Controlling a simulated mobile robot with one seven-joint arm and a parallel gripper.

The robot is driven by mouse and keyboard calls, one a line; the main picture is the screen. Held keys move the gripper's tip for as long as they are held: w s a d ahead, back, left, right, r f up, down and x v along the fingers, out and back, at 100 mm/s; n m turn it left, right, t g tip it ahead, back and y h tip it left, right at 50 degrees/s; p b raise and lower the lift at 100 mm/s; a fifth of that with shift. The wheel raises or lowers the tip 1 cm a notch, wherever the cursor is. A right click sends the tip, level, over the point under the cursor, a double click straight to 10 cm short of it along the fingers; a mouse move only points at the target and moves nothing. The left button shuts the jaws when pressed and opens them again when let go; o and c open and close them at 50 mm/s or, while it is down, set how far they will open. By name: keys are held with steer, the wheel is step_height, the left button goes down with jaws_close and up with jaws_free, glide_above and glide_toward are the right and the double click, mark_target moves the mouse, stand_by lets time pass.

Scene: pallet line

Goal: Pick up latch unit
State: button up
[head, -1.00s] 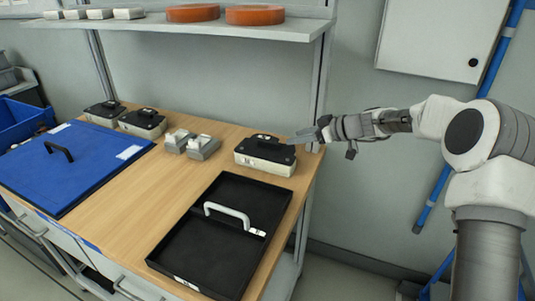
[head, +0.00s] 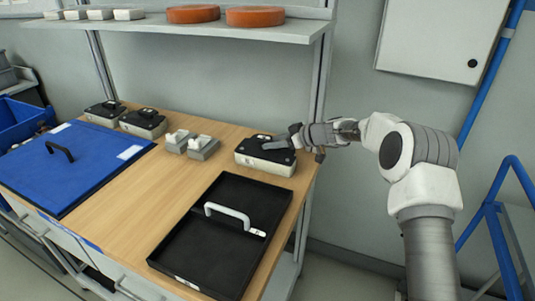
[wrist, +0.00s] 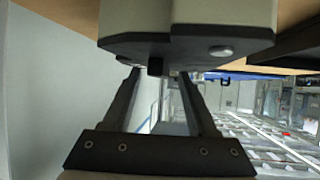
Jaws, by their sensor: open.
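A box-shaped unit with a cream body and black lid (head: 264,160), which I take for the latch unit, stands at the right rear of the wooden bench. My gripper (head: 282,143) is at the right end of its top, seen from the side. In the wrist view the unit (wrist: 190,18) fills the top of the picture. There my open gripper (wrist: 158,76) points at it, its two fingers apart on either side of a small dark tab on the unit. I cannot tell whether they touch it. The unit's handle is partly hidden by my gripper.
A black tray (head: 175,254) with a grey handle lies in front of the unit. Two small grey blocks (head: 202,151) stand to its left. Two similar black-topped units (head: 143,124) and a blue lid (head: 70,185) are farther left. A shelf (head: 180,28) overhangs the rear.

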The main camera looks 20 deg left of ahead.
steer(key=shift+c, duration=0.3)
jaws_close()
stand_by(1.1)
